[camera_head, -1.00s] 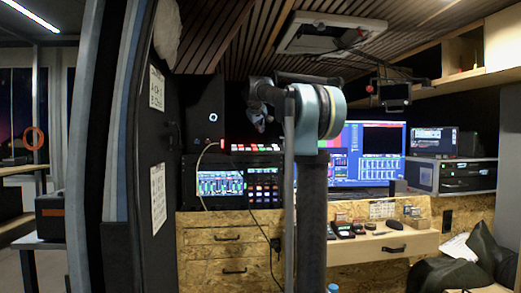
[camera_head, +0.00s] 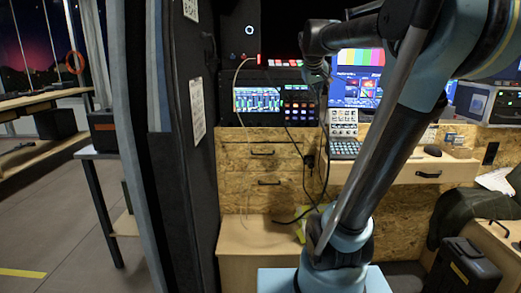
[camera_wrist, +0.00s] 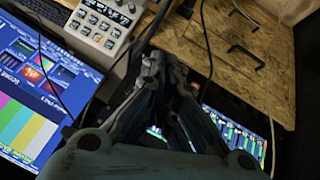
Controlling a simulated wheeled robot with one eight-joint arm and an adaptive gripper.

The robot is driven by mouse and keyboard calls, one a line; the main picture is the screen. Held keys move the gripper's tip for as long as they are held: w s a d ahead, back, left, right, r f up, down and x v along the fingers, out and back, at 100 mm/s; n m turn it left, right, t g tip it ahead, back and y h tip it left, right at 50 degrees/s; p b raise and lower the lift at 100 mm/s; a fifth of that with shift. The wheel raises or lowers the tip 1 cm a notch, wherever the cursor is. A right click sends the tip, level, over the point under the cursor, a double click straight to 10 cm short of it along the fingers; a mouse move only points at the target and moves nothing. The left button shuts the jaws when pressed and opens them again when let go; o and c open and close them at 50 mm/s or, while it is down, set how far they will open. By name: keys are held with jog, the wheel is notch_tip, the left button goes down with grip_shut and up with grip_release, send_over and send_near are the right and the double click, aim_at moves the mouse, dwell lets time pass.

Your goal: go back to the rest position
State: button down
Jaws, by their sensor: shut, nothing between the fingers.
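My gripper (camera_wrist: 160,62) is shut and empty in the wrist view, with its fingertips together. In the head view my arm rises from its base at the bottom, leans right to an elbow at the upper right, then folds back left. The wrist end (camera_head: 316,72) hangs in front of the desk gear, near the left edge of the monitor (camera_head: 358,75). The fingertips are too small to make out there. In the wrist view the monitor (camera_wrist: 35,100) is at the left and a grey button panel (camera_wrist: 103,22) lies beyond the fingers. Nothing visibly touches the gripper.
A control rack (camera_head: 270,102) stands behind the arm. Wooden drawers (camera_head: 262,168) are below it and a wooden desk drawer (camera_head: 430,172) is to the right. A dark door panel (camera_head: 188,200) stands at the left. A black case (camera_head: 465,268) is at the lower right. Loose cables hang by the drawers.

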jog(key=s+a+f+m+g+y, duration=0.1)
jog(key=s+f+g, duration=0.3)
jog(key=s+f, duration=2.7)
notch_tip(320, 180, down, 2)
jog(key=shift+a+f+m+g+y, duration=0.1)
jog(key=shift+a+m+g+y, duration=0.3)
jog(key=shift+a+y, duration=0.45)
jog(key=shift+w+f, duration=0.15)
jog(key=shift+w, duration=0.25)
